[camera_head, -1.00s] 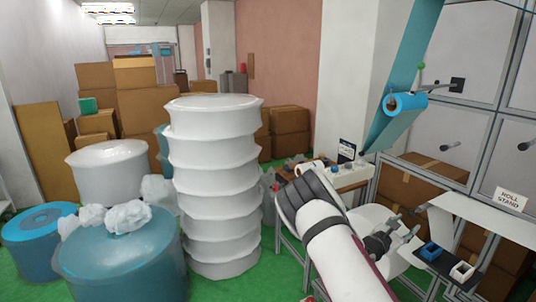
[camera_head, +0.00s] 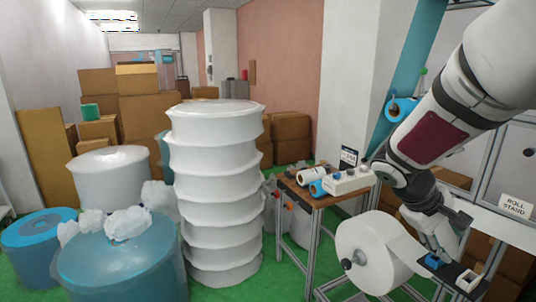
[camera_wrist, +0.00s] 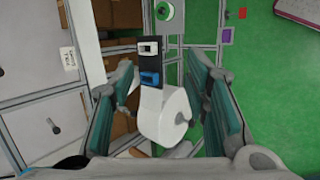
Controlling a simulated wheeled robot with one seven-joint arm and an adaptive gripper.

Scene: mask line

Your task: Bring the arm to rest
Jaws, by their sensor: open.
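My arm comes in from the upper right of the head view, bent down at the wrist. My gripper (camera_head: 440,245) points downward on the right, over or in front of the small black holder by the roll stand. In the wrist view my gripper (camera_wrist: 160,75) is open, its two teal-padded fingers wide apart with nothing held between them. Between them in the picture, beyond the fingers, show a large white roll (camera_wrist: 165,118) and a blue block (camera_wrist: 150,78). The exact gap to these is hard to tell.
The large white roll (camera_head: 375,255) sits on its stand close left of my gripper. A wooden table (camera_head: 318,200) with small rolls and a white control box (camera_head: 348,181) stands behind. A tall white stack (camera_head: 215,190) is further left. A ROLL STAND sign (camera_head: 515,205) is at right.

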